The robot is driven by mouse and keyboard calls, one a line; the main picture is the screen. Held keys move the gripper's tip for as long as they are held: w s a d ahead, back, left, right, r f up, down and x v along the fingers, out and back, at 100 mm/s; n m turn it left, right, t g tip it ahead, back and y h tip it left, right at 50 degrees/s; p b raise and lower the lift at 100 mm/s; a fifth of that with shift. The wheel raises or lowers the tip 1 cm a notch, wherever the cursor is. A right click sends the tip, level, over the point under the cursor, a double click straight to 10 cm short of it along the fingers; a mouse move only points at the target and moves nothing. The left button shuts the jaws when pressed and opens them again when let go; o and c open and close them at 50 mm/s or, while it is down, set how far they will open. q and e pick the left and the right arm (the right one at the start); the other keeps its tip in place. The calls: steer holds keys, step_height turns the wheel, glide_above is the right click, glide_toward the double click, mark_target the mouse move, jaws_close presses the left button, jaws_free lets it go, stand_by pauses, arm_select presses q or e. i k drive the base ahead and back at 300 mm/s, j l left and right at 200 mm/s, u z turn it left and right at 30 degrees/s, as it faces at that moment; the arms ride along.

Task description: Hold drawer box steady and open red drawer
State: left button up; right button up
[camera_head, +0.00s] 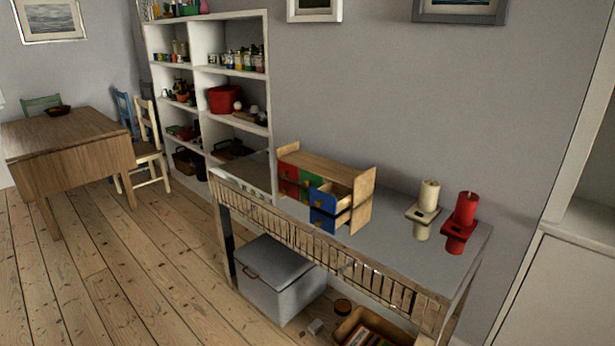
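The wooden drawer box (318,164) stands on the grey-topped side table (385,245) against the wall. It has small coloured drawer fronts. A red drawer front (287,170) is at its left end and looks closed. More red and green fronts show beside it, too small to tell apart clearly. At the right end the blue drawers (323,198) stick out toward the front, and the upper one shows its open inside. Neither of my grippers is in view, and nothing touches the box.
A cream candle in a holder (424,212) and a red candle in a holder (461,225) stand right of the box. A grey lidded bin (278,285) and a wooden crate (350,330) sit below. The floorboards (140,265) at left are clear.

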mark_target(290, 171)
steer(key=i+j+z, duration=0.1)
steer(key=z, duration=0.25)
steer(key=i+j+z, duration=0.2)
steer(key=z, duration=0.15)
steer(key=i+j+z, duration=0.3)
steer(key=k+l, duration=0.1)
